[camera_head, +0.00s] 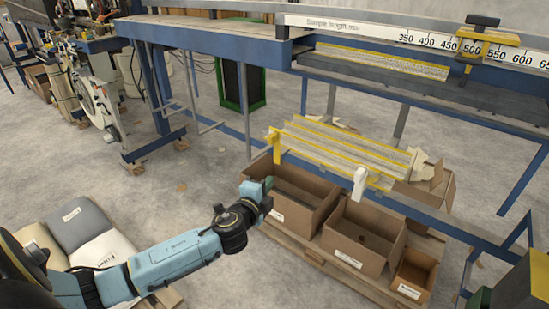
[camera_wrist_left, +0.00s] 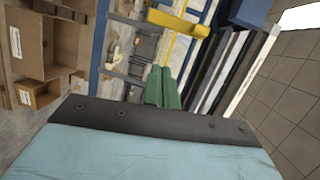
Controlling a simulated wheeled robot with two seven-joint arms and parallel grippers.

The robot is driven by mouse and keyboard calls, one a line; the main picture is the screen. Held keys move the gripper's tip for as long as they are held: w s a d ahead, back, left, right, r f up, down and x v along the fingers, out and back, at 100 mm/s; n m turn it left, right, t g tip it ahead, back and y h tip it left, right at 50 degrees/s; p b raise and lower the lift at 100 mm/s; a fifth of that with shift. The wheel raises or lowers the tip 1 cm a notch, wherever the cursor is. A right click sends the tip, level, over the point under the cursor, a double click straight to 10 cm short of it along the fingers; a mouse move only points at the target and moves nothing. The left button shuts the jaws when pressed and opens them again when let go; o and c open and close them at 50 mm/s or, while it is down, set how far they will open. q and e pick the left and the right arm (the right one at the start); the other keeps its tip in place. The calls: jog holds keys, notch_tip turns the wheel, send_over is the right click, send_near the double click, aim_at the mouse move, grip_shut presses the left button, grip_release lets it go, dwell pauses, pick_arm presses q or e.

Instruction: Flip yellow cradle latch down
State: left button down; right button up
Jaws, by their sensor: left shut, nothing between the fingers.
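The yellow latch (camera_head: 276,146) stands upright at the left front corner of the slatted cradle (camera_head: 335,150), which has yellow edges. A yellow part that looks like this latch also shows at the top of the left wrist view (camera_wrist_left: 180,24), beyond the fingertips. My left gripper (camera_head: 268,185) is below and slightly left of the latch in the head view, apart from it. Its green fingers (camera_wrist_left: 162,88) are together and empty in the left wrist view. My right gripper is in neither view.
Open cardboard boxes (camera_head: 352,248) stand below the cradle on a pallet, close to my left gripper. A white upright part (camera_head: 359,184) is at the cradle's front right. A blue frame with a ruler (camera_head: 430,42) runs behind.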

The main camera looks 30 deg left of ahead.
aim_at(275, 146)
pick_arm(q)
jog(key=shift+m+t, duration=0.5)
jog(key=shift+t, duration=0.3)
jog(key=r, duration=0.2)
jog(key=d+r, duration=0.1)
jog(key=r, duration=0.1)
jog(key=shift+w+r, duration=0.15)
jog(key=shift+r, duration=0.25)
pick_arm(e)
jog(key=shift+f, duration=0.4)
pick_arm(q)
jog(key=shift+w, duration=0.1)
